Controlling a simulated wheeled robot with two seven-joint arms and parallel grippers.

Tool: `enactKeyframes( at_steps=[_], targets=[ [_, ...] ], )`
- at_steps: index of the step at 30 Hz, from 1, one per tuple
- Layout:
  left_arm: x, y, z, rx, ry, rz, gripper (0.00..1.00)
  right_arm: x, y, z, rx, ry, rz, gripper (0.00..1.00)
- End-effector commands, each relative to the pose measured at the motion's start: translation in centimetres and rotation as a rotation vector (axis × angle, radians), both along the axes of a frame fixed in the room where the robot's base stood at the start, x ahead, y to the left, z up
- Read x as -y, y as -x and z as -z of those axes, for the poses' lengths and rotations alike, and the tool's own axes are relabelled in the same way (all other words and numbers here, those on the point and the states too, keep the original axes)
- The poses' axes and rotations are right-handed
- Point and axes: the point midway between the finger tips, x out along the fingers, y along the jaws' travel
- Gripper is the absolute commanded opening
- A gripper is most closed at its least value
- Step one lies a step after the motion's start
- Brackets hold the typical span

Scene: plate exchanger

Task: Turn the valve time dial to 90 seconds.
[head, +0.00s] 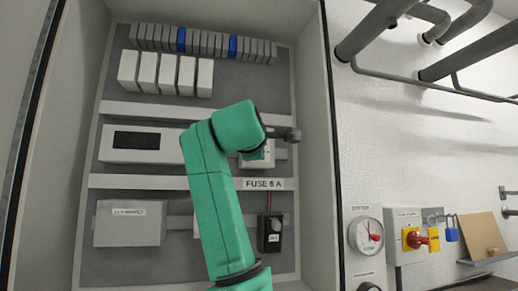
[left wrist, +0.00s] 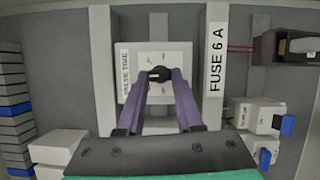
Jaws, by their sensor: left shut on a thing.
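The valve time box (left wrist: 133,54) is a white module with a dial face, and its label reads VALVE TIME in the left wrist view. The dial's dark knob (left wrist: 158,70) sits in the middle of that face. My left gripper (left wrist: 159,77) has its two purple fingers closed in on the knob, one on either side. The scale marks are too faint to read, and I cannot tell which value the dial points at. In the head view my green arm hides most of the box (head: 262,161) and the knob. My right gripper is not in view.
A FUSE 6 A label (head: 264,184) is on the rail below the box. A black fuse unit (head: 270,235) with a red wire hangs lower. A white display unit (head: 140,144) is at the left. The cabinet's right wall (head: 316,150) stands close beside my arm.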

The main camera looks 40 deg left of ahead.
Motion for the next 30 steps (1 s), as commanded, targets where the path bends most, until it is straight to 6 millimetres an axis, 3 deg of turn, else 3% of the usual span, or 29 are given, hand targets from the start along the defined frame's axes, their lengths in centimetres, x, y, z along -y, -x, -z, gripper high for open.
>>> enactKeyframes(
  at_steps=[20, 21, 23, 30],
  targets=[
    [0.01, 0.05, -0.16, -0.064, -0.048, -0.002, 0.00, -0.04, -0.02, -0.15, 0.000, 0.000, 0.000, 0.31],
    [0.00, 0.04, -0.15, -0.064, -0.048, -0.002, 0.39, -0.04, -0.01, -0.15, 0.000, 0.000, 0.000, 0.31],
    [0.00, 0.04, -0.14, -0.064, -0.047, -0.002, 0.62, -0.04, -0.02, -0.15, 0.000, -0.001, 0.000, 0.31],
    [0.00, 0.01, -0.09, -0.065, -0.046, -0.001, 0.65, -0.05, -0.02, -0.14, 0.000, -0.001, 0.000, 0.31]
  ],
)
